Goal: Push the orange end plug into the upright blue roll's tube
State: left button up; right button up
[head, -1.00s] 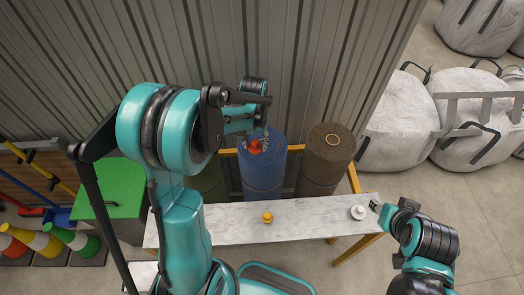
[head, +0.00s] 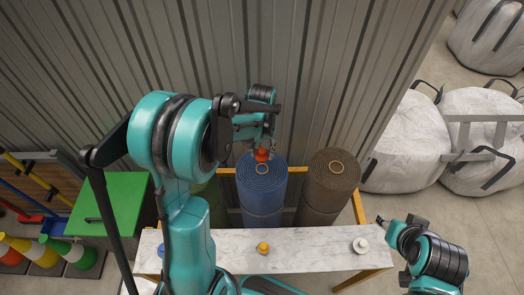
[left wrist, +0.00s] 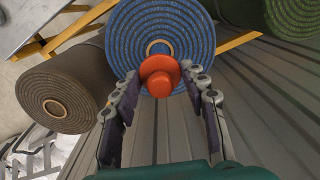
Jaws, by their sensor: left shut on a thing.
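The blue roll (head: 262,200) stands upright, and its tube mouth (head: 262,169) is uncovered in the head view. My left gripper (head: 263,146) is shut on the orange end plug (head: 262,155), which shows in front of the roll's far edge, on the wall side of the tube. In the left wrist view, the plug (left wrist: 160,76) sits between the fingertips and overlaps the near part of the tube mouth (left wrist: 158,48) in the blue roll's face (left wrist: 120,40). The plug's height above the roll is unclear. My right gripper (head: 381,221) is right of the bench, its jaws too small to judge.
A brown roll (head: 325,190) stands to the right and a green roll (left wrist: 290,18) on the other side. A marble-topped bench (head: 310,250) holds a yellow plug (head: 263,248) and a white plug (head: 360,245). A corrugated wall (head: 300,80) rises close behind.

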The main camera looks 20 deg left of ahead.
aim_at(262, 150)
pick_arm(q)
jog(key=shift+f+b, duration=1.95)
jog(key=shift+f, duration=0.65)
jog(key=shift+b, duration=0.3)
jog(key=shift+f+b, duration=1.45)
jog(key=shift+f, duration=0.2)
jog(key=o, duration=1.2)
jog(key=shift+o, duration=0.2)
jog(key=shift+r, duration=0.1)
notch_tip(262, 150, up, 12)
